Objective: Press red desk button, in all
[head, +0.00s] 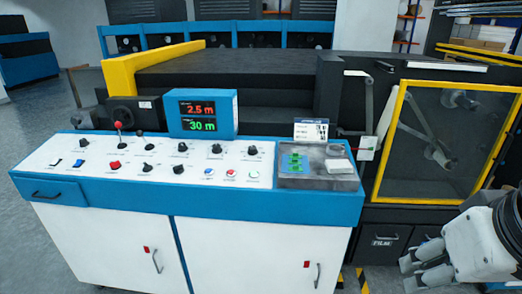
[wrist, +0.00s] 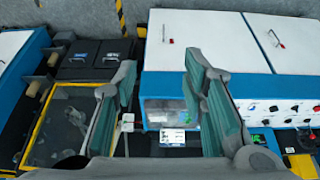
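The white, blue-edged control desk (head: 60,165) stands at left and centre in the head view. A red button (head: 115,164) sits in its lower control row. A smaller round red-and-white button (head: 231,173) sits further right in that row. A lever with a red ball knob (head: 118,125) stands behind them. My gripper (head: 412,272) is at the lower right, right of the desk and apart from it. In the wrist view my gripper (wrist: 160,66) has its teal-padded fingers spread, with nothing held.
A blue display (head: 202,128) reading 2.5 m and 30 m stands behind the desk controls. A clear-sided tray (head: 318,183) with green items and a card (head: 311,130) are at the desk's right end. A yellow-framed machine door (head: 440,140) is behind my gripper.

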